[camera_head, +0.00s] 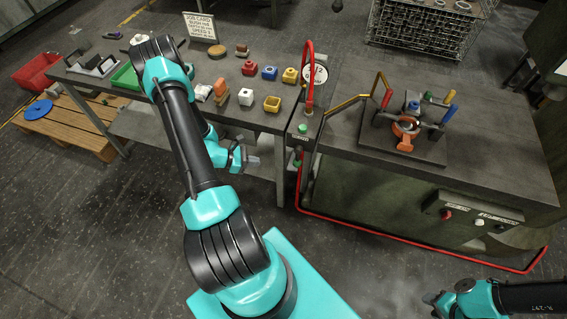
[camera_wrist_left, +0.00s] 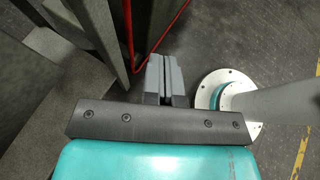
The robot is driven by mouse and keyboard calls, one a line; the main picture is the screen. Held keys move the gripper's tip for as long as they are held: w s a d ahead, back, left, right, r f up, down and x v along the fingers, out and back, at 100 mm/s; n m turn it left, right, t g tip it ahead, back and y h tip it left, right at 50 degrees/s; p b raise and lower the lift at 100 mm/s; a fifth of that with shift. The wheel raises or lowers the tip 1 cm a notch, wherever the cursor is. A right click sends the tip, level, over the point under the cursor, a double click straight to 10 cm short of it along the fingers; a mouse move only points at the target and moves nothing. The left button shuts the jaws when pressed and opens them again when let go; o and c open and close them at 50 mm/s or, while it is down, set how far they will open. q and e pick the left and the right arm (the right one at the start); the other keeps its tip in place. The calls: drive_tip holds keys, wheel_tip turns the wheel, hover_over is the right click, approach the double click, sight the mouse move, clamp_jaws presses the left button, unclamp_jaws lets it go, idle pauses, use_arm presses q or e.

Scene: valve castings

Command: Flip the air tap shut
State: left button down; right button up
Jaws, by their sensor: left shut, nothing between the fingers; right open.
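A small fitting with green and red parts (camera_head: 297,160) sits below the bench edge where the red air line rises; it may be the air tap, but its lever position is too small to tell. My left gripper (camera_head: 252,161) hangs in front of the left bench, left of that fitting and apart from it. In the left wrist view its two grey fingers (camera_wrist_left: 164,75) are pressed together with nothing between them. My right gripper (camera_head: 430,299) is low at the bottom right, far from the fitting, small and partly blurred.
A red air line (camera_head: 400,232) runs along the floor around the right bench. A green button (camera_head: 303,128) sits on the bench corner, below a red hose (camera_head: 309,75). A clamp fixture (camera_head: 405,130) stands on the right bench. Coloured castings (camera_head: 270,72) lie on the left bench.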

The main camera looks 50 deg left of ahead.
sight(298, 157)
use_arm(q)
drive_tip(key=shift+s+a, duration=0.1)
drive_tip(key=shift+a, duration=0.05)
drive_tip(key=w+r+x, duration=0.1)
drive_tip(key=r+x, duration=0.1)
drive_tip(key=x, duration=1.1)
drive_tip(key=shift+d+f, duration=0.15)
drive_tip(key=shift+d, duration=0.1)
drive_tip(key=shift+w+d, duration=0.1)
drive_tip(key=shift+w, duration=0.1)
